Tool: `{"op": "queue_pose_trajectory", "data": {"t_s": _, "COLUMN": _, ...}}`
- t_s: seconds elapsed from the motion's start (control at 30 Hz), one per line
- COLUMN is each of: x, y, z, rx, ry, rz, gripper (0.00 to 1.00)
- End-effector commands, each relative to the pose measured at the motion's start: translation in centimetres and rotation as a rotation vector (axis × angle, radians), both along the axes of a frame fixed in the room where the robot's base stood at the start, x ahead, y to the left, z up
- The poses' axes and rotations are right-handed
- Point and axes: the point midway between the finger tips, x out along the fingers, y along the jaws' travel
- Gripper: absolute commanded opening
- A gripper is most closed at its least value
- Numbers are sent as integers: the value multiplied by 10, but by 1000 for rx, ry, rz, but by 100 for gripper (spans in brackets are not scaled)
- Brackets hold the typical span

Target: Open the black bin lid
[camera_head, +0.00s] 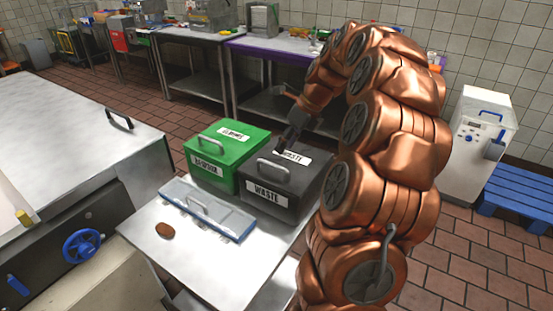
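The black bin (268,203) stands on a metal table, labelled WASTE on its front and on its lid. Its lid (302,168) looks closed, with a grey curved handle (273,169) at the front left of the top. My copper-coloured arm rises on the right and bends over the bin. My gripper (281,151) is dark and points down and left at the back of the lid, close to the rear label. I cannot tell whether it touches the lid, nor whether its fingers are open. My arm covers the bin's right side.
A green bin (215,178) with its own handle stands directly left of the black bin. A flat blue-grey tray with a handle (232,222) lies in front, beside a small brown object (164,230). The metal table (205,265) is bare near its front. A white machine (478,145) stands at right.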

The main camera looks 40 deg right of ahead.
Motion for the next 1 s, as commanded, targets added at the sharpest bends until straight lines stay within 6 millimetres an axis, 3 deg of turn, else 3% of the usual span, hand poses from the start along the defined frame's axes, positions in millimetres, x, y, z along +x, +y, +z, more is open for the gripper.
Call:
{"op": "queue_pose_trajectory", "data": {"t_s": 0.5, "x": 18, "y": 21, "z": -55, "rx": 3, "ry": 2, "rz": 6, "gripper": 39}}
{"op": "queue_pose_trajectory", "data": {"t_s": 0.87, "x": 20, "y": 21, "z": -60, "rx": -1, "ry": 0, "rz": 5, "gripper": 39}}
{"op": "queue_pose_trajectory", "data": {"t_s": 1.0, "x": 20, "y": 21, "z": -60, "rx": 0, "ry": 0, "rz": 5, "gripper": 26}}
